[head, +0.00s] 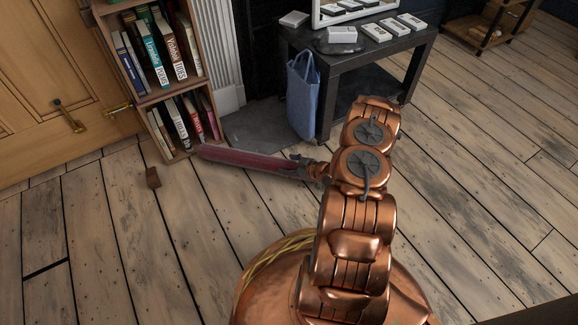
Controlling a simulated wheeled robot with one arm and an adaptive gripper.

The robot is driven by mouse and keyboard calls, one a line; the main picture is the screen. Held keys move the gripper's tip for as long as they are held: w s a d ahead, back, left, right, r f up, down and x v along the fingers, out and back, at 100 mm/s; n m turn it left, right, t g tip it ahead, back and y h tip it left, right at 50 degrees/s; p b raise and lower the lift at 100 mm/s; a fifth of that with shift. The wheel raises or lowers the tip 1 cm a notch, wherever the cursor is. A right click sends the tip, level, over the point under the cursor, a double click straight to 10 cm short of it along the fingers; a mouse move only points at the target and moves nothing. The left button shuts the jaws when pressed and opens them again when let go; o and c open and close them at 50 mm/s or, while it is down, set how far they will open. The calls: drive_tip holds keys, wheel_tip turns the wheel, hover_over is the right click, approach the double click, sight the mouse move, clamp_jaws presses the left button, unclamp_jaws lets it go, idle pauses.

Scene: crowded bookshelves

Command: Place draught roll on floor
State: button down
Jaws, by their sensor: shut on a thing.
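The draught roll is a long, dark red, stick-like roll (245,160). It reaches leftward from my gripper (299,164), lying nearly level across the picture with its far end near the foot of the bookshelf. My gripper is shut on its right end. The roll appears to be above the wooden floor (110,235), but its exact height is hard to tell from this view. The fingers are small and partly hidden by the roll and my arm.
A bookshelf (160,97) full of books stands at the upper left beside a wooden door (50,60). A small brown block (153,178) lies on the floor. A blue bag (302,95) hangs by a dark table (365,65). Floor at left and right is clear.

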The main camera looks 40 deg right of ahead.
drive_tip(key=shift+f, duration=0.3)
drive_tip(key=shift+c, duration=0.3)
unclamp_jaws()
drive_tip(key=shift+f, duration=0.1)
